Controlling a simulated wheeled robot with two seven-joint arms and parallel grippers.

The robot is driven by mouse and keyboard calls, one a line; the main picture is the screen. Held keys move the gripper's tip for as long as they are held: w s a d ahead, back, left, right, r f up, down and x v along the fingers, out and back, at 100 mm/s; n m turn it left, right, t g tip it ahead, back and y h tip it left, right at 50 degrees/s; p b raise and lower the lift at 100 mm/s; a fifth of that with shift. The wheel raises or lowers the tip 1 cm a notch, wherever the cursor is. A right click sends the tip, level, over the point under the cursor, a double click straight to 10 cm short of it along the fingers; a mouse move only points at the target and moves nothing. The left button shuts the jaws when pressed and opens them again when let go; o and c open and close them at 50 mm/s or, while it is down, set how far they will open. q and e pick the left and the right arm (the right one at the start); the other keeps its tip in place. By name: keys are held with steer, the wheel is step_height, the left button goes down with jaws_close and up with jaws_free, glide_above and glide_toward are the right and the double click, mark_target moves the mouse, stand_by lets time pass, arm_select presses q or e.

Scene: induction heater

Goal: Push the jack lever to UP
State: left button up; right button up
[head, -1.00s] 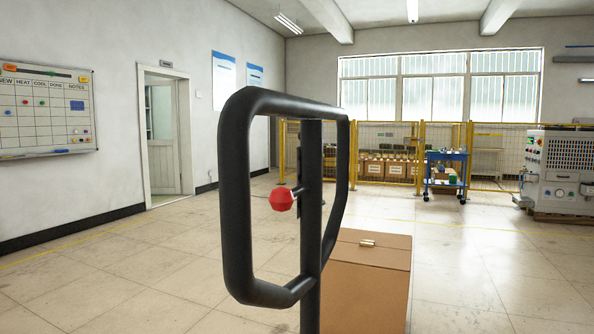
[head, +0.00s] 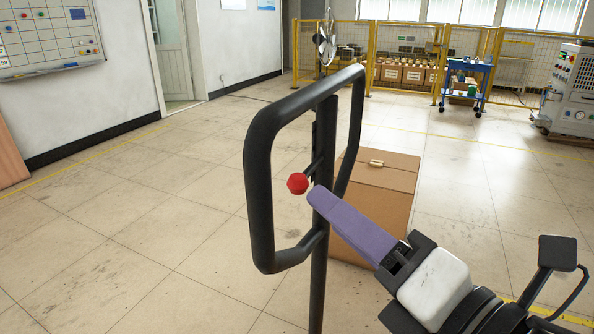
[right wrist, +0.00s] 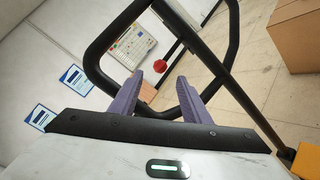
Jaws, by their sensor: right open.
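The jack lever is a short dark rod with a red knob (head: 298,184), set inside the black loop handle (head: 260,190) of the jack. In the right wrist view the red knob (right wrist: 188,64) shows inside the loop, beyond the fingertips. My right gripper (head: 318,195) comes in from the lower right with purple fingers, its tips close to the right of the knob. Whether they touch it I cannot tell in the head view. In the right wrist view the two fingers (right wrist: 160,85) are spread apart and empty. My left gripper is not in view.
A cardboard box (head: 378,195) stands on the floor behind the handle. Yellow fencing (head: 400,75), a blue cart (head: 467,82) and a grey machine (head: 575,90) are far at the back. The floor to the left is clear.

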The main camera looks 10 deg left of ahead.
mark_target(304, 190)
steer(key=x, duration=0.9)
steer(key=shift+w+a, duration=0.2)
steer(key=shift+a, duration=0.1)
